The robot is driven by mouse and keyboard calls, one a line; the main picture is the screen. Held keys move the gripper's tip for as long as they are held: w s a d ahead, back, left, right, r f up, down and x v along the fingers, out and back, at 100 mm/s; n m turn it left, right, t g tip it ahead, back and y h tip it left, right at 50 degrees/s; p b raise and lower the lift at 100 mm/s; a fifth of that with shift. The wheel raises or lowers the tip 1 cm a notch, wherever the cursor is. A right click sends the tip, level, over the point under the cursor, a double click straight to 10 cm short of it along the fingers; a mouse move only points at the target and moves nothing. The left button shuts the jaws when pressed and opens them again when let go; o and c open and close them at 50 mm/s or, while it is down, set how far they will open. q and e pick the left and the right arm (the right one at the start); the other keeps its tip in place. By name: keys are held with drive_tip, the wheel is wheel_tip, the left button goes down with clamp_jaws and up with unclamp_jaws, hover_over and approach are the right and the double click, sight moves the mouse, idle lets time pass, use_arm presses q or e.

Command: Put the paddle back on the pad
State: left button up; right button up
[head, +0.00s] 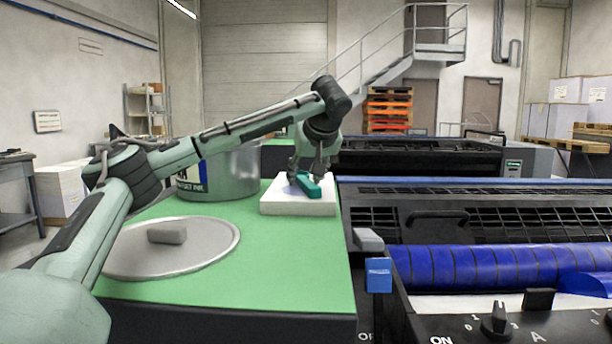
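The paddle (309,187) is a small teal bar lying at a slant on top of the white pad (298,209), a thick block at the back right of the green tabletop. My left gripper (307,178) points down at the paddle from above. Its two fingers stand apart, one on each side of the paddle, with the tips close to the pad's top. Whether a finger touches the paddle is too small to tell. My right gripper is not in view.
A metal ink tin (232,174) stands left of the pad. A round grey lid (200,252) with a block-like grip lies at the front left of the green top (290,262). The press with its blue roller (470,266) and control knobs fills the right side.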

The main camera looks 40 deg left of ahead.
use_arm(q)
drive_tip(key=shift+r, duration=0.1)
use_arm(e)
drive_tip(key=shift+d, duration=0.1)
use_arm(q)
drive_tip(key=shift+d+r, duration=0.15)
drive_tip(key=shift+d, duration=0.05)
drive_tip(key=b+v, duration=0.1)
drive_tip(key=v, duration=0.5)
drive_tip(key=shift+s+d+r, duration=0.15)
drive_tip(key=shift+d+r, duration=0.1)
drive_tip(key=p+v, duration=0.1)
drive_tip(key=v, duration=0.3)
drive_tip(key=shift+r, duration=0.15)
drive_tip(key=shift+s+d+r, duration=0.15)
drive_tip(key=shift+s+d, duration=0.05)
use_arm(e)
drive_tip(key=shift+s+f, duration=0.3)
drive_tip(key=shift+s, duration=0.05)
